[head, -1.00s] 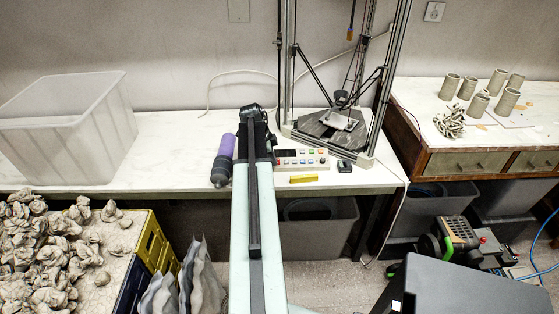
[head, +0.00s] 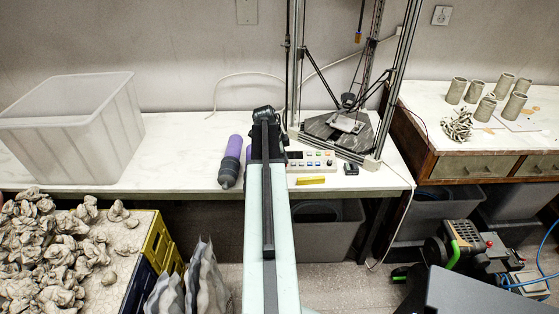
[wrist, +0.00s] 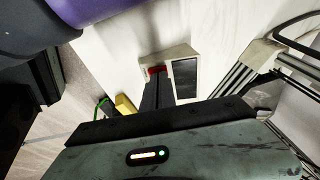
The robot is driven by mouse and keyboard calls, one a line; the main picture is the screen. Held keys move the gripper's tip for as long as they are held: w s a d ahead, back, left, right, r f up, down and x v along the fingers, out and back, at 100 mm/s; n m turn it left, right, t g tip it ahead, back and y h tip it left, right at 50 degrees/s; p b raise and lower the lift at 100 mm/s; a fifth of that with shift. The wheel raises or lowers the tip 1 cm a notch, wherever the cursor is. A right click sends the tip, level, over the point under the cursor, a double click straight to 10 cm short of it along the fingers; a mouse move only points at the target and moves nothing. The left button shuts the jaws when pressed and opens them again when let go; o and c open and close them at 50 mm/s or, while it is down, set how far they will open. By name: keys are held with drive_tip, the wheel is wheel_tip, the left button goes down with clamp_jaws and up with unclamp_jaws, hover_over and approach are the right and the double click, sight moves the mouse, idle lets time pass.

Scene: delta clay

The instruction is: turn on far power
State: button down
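A white control panel (head: 312,161) with a dark screen and several coloured buttons stands on the workbench, in front of the delta printer. My arm covers its left end in the head view. In the wrist view the panel (wrist: 168,57) shows its dark screen (wrist: 186,78) and a red switch (wrist: 156,70) beside it. My gripper (wrist: 155,82) shows there as narrow dark fingers held together, their tips at or just before the red switch. I cannot tell whether they touch it. In the head view my gripper is hidden behind the arm.
A purple and grey bottle (head: 232,160) lies left of my arm, close to the wrist. The delta printer's frame (head: 396,80) rises behind. A clear tub (head: 75,130) stands left.

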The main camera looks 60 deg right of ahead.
drive_tip(key=shift+s+d, duration=0.1)
drive_tip(key=shift+r+p, duration=0.6)
drive_tip(key=shift+p, duration=0.3)
drive_tip(key=d+p+v, duration=0.1)
drive_tip(key=p+v, duration=1.1)
drive_tip(key=shift+r, duration=0.55)
